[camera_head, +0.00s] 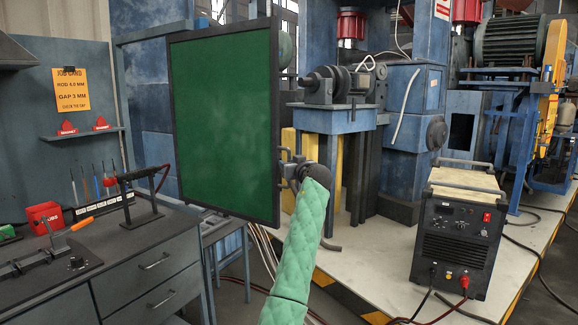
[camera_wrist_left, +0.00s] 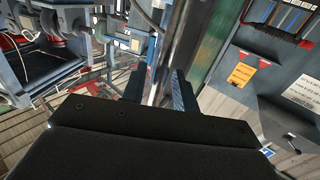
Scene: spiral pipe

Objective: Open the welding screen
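The welding screen (camera_head: 225,115) is a flat green panel in a dark frame, standing upright left of centre in the head view. Its green face also shows edge-on in the left wrist view (camera_wrist_left: 207,40). My left arm, in a green quilted sleeve, rises from below. My left gripper (camera_head: 284,168) is at the screen's lower right edge. Gaps seem to show beside that edge, but contact is hard to judge. My right gripper is not in view.
A workbench (camera_head: 150,232) with a torch, rods and a red box stands at left. A black welding machine (camera_head: 461,225) stands at right on a pale platform with a striped edge. Blue machinery (camera_head: 408,110) stands behind the screen. Cables lie on the floor.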

